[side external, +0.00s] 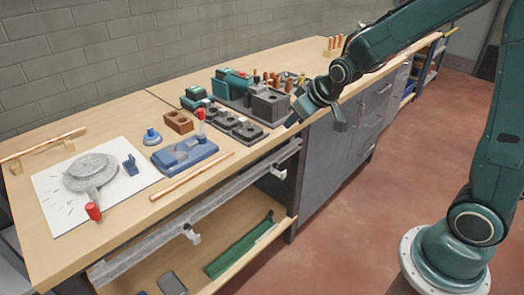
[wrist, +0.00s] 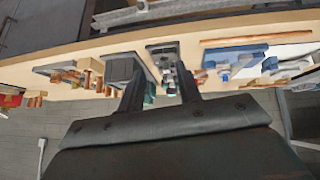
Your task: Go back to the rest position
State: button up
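My gripper (side external: 316,119) hangs beside the front edge of the wooden workbench (side external: 240,168), near the grey block fixture. In the wrist view my gripper (wrist: 159,72) shows two dark fingers set apart, with nothing held between them. Bench items appear beyond the fingertips there. My teal arm reaches in from the right over the floor.
On the bench stand a grey block (side external: 270,104), dark trays (side external: 240,128), a blue fixture (side external: 184,155), a brown block (side external: 178,122) and a white sheet (side external: 130,183) with a grey round part (side external: 90,172). The reddish floor (side external: 350,220) in front is clear.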

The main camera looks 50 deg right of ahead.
jog(key=s+a+r, duration=0.1)
jog(key=s+r, duration=0.2)
jog(key=s, duration=0.5)
jog(key=s+a+r+g+y, duration=0.1)
jog(key=s+a+r, duration=0.1)
jog(key=s, duration=0.6)
jog(key=s+a+r, duration=0.2)
jog(key=s+r, duration=0.3)
jog(key=s, duration=0.3)
jog(key=shift+s+a+g, duration=0.15)
jog(key=shift+s+g, duration=0.2)
jog(key=shift+g, duration=0.05)
